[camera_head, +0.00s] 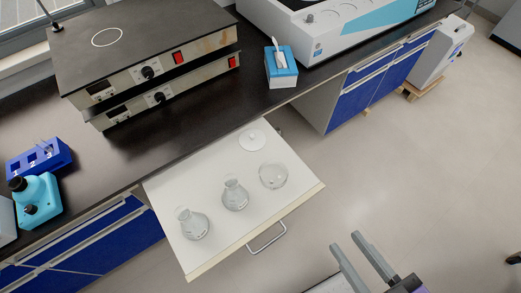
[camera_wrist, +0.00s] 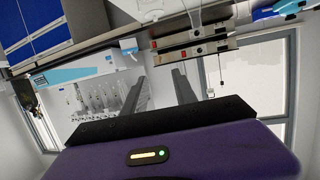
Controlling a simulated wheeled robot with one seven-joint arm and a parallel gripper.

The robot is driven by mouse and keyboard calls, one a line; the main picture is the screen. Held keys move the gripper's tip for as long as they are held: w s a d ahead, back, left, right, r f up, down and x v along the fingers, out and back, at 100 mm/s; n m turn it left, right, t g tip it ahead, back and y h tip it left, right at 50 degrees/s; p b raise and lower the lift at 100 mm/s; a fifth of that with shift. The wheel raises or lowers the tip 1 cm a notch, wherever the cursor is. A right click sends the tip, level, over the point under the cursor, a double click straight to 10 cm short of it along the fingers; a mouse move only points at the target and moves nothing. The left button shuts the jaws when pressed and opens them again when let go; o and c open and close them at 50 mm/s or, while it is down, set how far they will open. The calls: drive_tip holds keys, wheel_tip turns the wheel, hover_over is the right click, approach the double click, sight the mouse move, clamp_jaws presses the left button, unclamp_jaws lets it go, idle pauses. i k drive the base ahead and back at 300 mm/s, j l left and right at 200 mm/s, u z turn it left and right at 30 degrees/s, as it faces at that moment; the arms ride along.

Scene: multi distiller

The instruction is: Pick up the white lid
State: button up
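The white lid (camera_head: 252,140) is a round disc with a small knob. It lies flat at the back of the white pull-out surface (camera_head: 165,190). A clear glass bowl (camera_head: 273,176) stands just in front of it, apart from it. My gripper (camera_head: 362,251) is at the lower right of the head view, over the floor and well apart from the lid. In the wrist view my gripper (camera_wrist: 160,88) shows two dark fingers spread apart with nothing between them.
Two glass flasks (camera_head: 235,193) (camera_head: 192,224) stand left of the bowl. The dark bench (camera_head: 130,160) lies behind, with stacked hot plates (camera_head: 150,75), a blue tissue box (camera_head: 281,70) and a blue rack (camera_head: 40,160). A drawer handle (camera_head: 267,240) sticks out in front.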

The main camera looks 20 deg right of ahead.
sight(250, 139)
drive_tip(key=i+j+u, duration=0.1)
drive_tip(key=i+j, duration=0.45)
drive_tip(key=j, duration=0.15)
drive_tip(key=i+j+u, duration=0.1)
drive_tip(key=i+j, duration=0.45)
drive_tip(key=j, duration=0.15)
